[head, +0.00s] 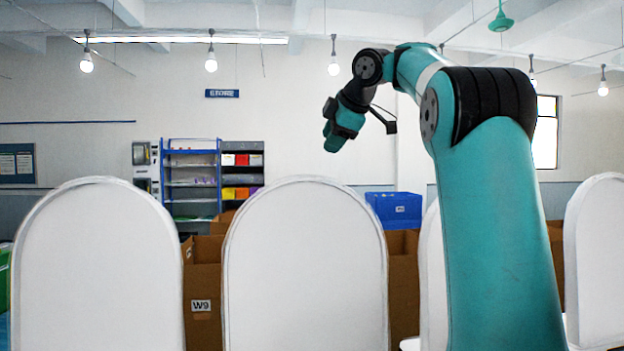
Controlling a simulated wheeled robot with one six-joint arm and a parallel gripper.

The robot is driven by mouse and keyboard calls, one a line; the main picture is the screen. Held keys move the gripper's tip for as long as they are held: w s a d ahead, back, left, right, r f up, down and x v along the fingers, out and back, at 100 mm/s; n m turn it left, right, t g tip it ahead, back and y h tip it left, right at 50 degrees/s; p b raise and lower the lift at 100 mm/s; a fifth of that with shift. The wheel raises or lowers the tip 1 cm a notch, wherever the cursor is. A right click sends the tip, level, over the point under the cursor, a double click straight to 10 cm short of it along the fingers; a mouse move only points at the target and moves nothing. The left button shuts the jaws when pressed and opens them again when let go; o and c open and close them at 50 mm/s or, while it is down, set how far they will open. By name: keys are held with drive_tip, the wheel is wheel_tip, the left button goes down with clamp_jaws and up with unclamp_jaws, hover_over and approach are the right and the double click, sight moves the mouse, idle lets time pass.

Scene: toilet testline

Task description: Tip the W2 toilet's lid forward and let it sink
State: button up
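Several white toilet lids stand upright across the head view. One is at the left (97,265), one in the middle (305,265), one partly hidden behind my arm (432,275), and one is cut off at the right edge (597,260). No W2 label is visible, so I cannot tell which lid is W2's. My gripper (335,138) is raised above and beyond the right part of the middle lid's top edge, pointing down and apart from the lid in the picture. Its fingers are too small to tell open or shut. The bowls and hinges are out of view or hidden.
A cardboard box labelled W9 (202,305) stands behind the gap between the left and middle lids. A blue bin (394,210) and shelves (191,180) are farther back. Lamps hang from the ceiling. The air above the left and middle lids is clear apart from my arm.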

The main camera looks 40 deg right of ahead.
drive_tip(key=x, duration=1.1)
drive_tip(key=shift+w+b, duration=0.2)
drive_tip(key=shift+b, duration=0.25)
clamp_jaws()
drive_tip(key=shift+f, duration=0.1)
